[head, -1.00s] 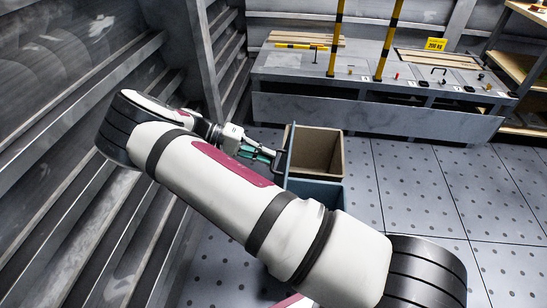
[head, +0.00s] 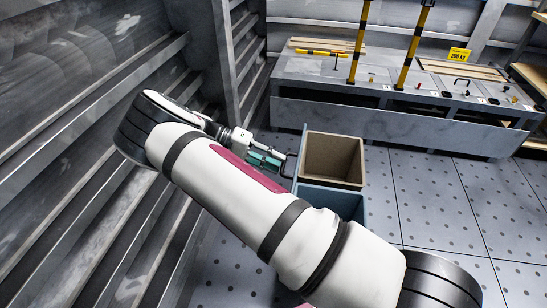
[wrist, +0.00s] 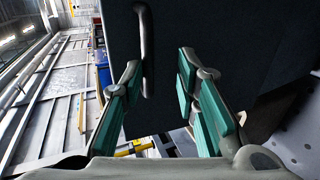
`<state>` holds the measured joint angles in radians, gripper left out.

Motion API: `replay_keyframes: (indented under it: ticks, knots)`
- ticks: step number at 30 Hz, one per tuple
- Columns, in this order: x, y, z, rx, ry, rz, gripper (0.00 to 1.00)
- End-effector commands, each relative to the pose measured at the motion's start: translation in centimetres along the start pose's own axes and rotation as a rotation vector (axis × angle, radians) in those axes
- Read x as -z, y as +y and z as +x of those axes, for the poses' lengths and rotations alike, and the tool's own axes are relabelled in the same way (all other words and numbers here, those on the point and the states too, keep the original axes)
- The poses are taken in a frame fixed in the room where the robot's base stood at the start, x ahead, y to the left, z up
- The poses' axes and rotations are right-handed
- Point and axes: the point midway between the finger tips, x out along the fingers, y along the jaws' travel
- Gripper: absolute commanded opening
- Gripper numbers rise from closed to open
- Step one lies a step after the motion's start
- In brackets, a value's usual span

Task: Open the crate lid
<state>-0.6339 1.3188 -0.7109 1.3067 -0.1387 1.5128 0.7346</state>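The blue crate (head: 345,203) stands on the floor right of my forearm, with a brown box-like compartment (head: 333,160) open at the top. A thin blue panel, seemingly the lid (head: 301,150), stands upright along the crate's left side. A dark handle (head: 289,166) is on its left face. In the wrist view, the dark panel (wrist: 220,35) fills the upper middle and the bar handle (wrist: 146,55) shows clearly. My gripper (head: 272,160) is beside the handle. Its teal-padded fingers (wrist: 158,75) are apart, with the handle between them in the picture, nearer the left finger; contact is unclear.
A ribbed grey wall (head: 60,200) runs close on the left of my arm. A long grey bench (head: 400,120) with yellow-black posts (head: 414,45) stands behind the crate. The perforated floor (head: 440,200) to the right is clear.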

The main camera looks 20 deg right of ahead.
Motion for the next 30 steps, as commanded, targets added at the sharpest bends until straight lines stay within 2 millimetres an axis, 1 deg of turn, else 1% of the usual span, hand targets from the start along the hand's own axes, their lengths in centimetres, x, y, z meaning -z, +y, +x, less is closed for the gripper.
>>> replay_keyframes:
  ticks: [8, 11, 14, 18, 24, 27, 30]
  knots:
    - [0.1, 0.4, -0.2, -0.003, 0.002, 0.003, 0.3]
    - [0.1, 1.1, -0.5, -0.002, 0.002, 0.005, 0.3]
    - [0.1, 2.4, -1.1, 0.0, 0.003, 0.005, 0.3]
    - [0.1, 4.9, -2.1, 0.0, 0.002, 0.004, 0.3]
    - [0.1, 7.9, -3.2, -0.001, 0.001, 0.003, 0.3]
    - [0.0, 8.8, -3.6, -0.001, 0.0, 0.002, 0.3]
    - [0.0, 9.3, -3.8, -0.002, 0.0, 0.002, 0.3]
